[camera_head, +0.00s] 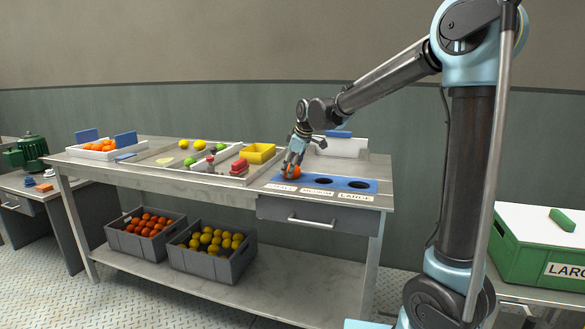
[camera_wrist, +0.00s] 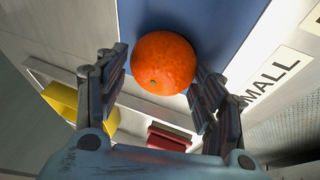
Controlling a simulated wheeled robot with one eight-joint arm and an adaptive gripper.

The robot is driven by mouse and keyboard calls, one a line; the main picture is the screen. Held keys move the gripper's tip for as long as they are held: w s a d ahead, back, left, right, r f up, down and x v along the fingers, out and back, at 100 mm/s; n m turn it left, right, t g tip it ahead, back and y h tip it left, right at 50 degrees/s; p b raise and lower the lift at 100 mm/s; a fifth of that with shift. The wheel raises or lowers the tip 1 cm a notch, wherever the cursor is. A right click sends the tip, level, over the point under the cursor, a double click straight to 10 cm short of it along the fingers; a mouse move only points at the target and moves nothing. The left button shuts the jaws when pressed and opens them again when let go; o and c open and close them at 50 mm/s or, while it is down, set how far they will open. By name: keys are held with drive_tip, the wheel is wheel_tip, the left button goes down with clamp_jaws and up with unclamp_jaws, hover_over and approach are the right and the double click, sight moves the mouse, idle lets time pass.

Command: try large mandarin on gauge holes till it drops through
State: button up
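The large mandarin (camera_head: 292,172) is orange and sits at the left, SMALL end of the blue gauge plate (camera_head: 340,183); it also shows in the wrist view (camera_wrist: 163,64). It hides the small hole. The medium hole (camera_head: 323,181) and large hole (camera_head: 357,185) look dark and empty. My gripper (camera_head: 291,163) points down over the mandarin. In the wrist view my gripper's fingers (camera_wrist: 160,72) stand on both sides of it, with a thin gap at the left finger and the right finger very close. Whether the mandarin rests on the plate is hard to tell.
A yellow bin (camera_head: 257,153) and a red object (camera_head: 239,166) lie left of the plate. A white tray of oranges (camera_head: 97,150) is at the bench's far left. Crates of red-orange fruit (camera_head: 146,229) and yellow fruit (camera_head: 212,250) are below. A green crate (camera_head: 540,245) stands right.

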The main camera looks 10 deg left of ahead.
drive_tip(key=shift+o, duration=0.9)
drive_tip(key=v, duration=1.2)
drive_tip(key=shift+f, duration=0.1)
